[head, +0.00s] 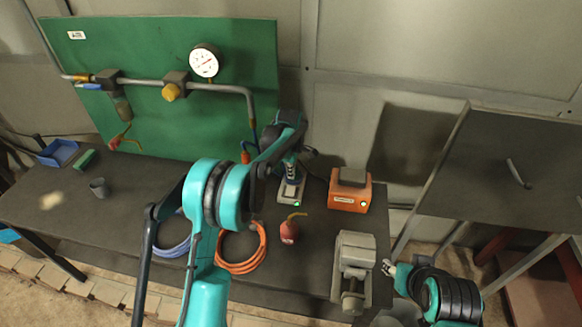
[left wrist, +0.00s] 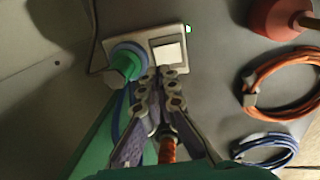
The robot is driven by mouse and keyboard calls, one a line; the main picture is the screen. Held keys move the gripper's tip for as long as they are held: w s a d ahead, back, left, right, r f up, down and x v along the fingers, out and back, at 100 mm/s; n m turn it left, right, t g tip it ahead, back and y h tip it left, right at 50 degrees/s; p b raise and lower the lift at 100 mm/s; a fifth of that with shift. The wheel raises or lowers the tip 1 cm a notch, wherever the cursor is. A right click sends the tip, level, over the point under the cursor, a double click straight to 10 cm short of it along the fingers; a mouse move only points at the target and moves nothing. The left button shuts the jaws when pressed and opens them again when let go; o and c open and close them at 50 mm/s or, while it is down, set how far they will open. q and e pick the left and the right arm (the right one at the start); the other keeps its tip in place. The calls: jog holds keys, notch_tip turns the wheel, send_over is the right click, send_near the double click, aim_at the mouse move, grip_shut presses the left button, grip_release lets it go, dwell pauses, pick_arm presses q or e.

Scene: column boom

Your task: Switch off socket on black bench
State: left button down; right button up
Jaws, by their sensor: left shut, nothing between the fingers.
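The socket (head: 289,193) is a pale box lying on the black bench (head: 140,192), with a green light lit at its corner. In the left wrist view the socket (left wrist: 183,42) has a white rocker switch (left wrist: 167,53) and, beside it, a green plug (left wrist: 126,62) with a blue ring. My left gripper (head: 291,174) is shut and empty, pointing down over the socket. In the left wrist view its fingertips (left wrist: 160,73) are right by the near edge of the switch; I cannot tell whether they touch. My right gripper (head: 389,268) is at the bench's right end, its jaws too small to judge.
An orange box (head: 350,194) stands right of the socket. A red oil can (head: 289,232), an orange coil (head: 240,266) and a blue coil (head: 172,247) lie nearer. A grey vise (head: 354,256) is at the right. A green board (head: 160,60) with pipes and gauge stands behind.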

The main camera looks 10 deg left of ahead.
aim_at(292, 188)
pick_arm(q)
jog(key=f, duration=0.4)
jog(key=f+b, duration=0.1)
jog(key=f, duration=0.2)
jog(key=shift+w, duration=0.4)
jog(key=shift+r, duration=0.1)
jog(key=shift+w+f+b, duration=0.2)
jog(key=shift+f+b, duration=0.35)
jog(key=shift+s+r, duration=0.1)
jog(key=shift+r, duration=0.1)
jog(key=shift+s, duration=0.15)
